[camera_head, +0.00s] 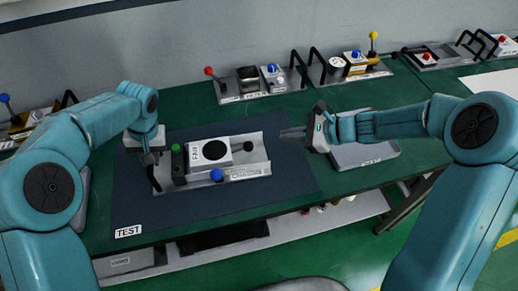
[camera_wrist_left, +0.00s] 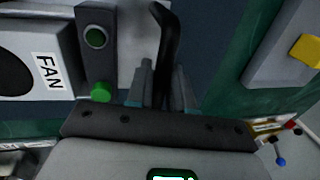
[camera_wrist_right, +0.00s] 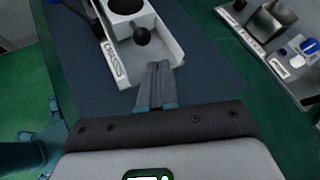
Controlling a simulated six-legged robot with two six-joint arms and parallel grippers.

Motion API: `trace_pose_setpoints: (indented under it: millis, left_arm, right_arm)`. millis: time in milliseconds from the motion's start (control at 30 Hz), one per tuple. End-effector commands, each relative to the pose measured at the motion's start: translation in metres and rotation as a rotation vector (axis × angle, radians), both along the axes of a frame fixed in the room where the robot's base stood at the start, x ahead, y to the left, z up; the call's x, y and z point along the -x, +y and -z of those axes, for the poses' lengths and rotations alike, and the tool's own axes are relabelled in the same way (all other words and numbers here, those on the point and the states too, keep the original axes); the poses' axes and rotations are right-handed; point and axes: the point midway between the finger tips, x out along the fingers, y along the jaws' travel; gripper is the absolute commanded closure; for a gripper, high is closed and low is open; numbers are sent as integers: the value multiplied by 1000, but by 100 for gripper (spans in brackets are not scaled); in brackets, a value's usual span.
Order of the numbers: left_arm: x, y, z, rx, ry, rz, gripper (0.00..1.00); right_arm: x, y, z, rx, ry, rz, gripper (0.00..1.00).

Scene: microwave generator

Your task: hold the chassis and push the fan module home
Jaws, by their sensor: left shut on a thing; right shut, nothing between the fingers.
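The chassis (camera_head: 262,152) is a light grey open tray labelled CHASSIS on the dark mat. The fan module (camera_head: 222,162), a white block with a black round face and a FAN label, sits inside it. A black knob (camera_head: 248,147) stands at the module's right end. A dark block with a green knob (camera_head: 177,149) is at its left; I cannot tell whether they touch. My left gripper (camera_wrist_left: 162,85) is shut on the black handle (camera_wrist_left: 167,35) at the chassis's left end. My right gripper (camera_head: 284,132) is shut and empty, just right of the chassis's right end, with its fingertips near the knob (camera_wrist_right: 142,36).
A blue knob (camera_head: 216,175) stands at the chassis's front wall. The dark mat (camera_head: 135,211) bears a TEST label. A grey tray (camera_head: 365,154) lies under my right arm. Several fixtures with coloured knobs (camera_head: 250,85) line the back of the green table. The mat right of the chassis is clear.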

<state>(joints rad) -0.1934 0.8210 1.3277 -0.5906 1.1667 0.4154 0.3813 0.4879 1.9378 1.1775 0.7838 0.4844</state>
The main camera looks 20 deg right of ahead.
Motion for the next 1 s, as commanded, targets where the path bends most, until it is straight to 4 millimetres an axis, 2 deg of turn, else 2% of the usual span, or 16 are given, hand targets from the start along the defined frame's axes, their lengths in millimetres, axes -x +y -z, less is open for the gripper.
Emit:
trace_pose_setpoints:
  millis: [100,300,700,733,800,1000]
  left_arm:
    - [2,-2,4,3,8,3,100]
    - [2,-2,4,3,8,3,100]
    - [2,-2,4,2,8,3,100]
    - [2,-2,4,2,8,3,69]
    - [1,-1,3,2,7,2,49]
    - [1,-1,2,1,3,0,49]
  right_arm:
    - [14,-21,-14,2,-3,4,100]
    - [30,-45,-30,1,-2,2,100]
    - [36,-52,-36,0,-1,-1,100]
    - [36,-52,-36,0,-1,-1,100]
    - [36,-52,-36,0,-1,-1,100]
    - [36,-52,-36,0,-1,-1,100]
